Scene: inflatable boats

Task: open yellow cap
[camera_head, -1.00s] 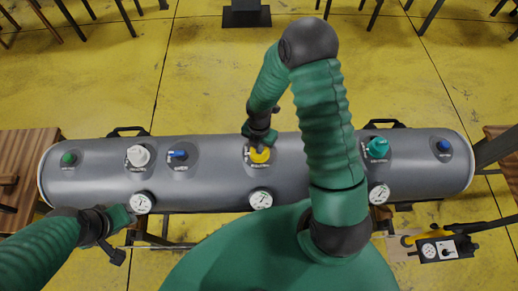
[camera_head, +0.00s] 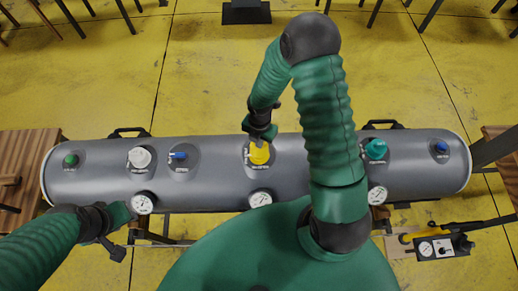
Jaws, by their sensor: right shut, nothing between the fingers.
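The yellow cap (camera_head: 259,154) sits on the top of a grey inflatable tube, near its middle. More of its yellow surface shows in front of my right gripper, and I cannot tell whether it is raised or tilted. My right gripper (camera_head: 260,136) reaches down just behind the cap. It is shut and empty, with its tips very near or touching the cap's far edge. My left gripper (camera_head: 123,214) is at the tube's front left edge, beside a gauge, away from the cap. Its finger opening is not clear.
The grey tube (camera_head: 330,182) also bears a white cap (camera_head: 139,157), a blue valve (camera_head: 179,155), a teal cap (camera_head: 375,149), and green and blue end knobs. Round gauges line its front. A pump panel (camera_head: 436,247) is at lower right. Wooden tables stand at both ends.

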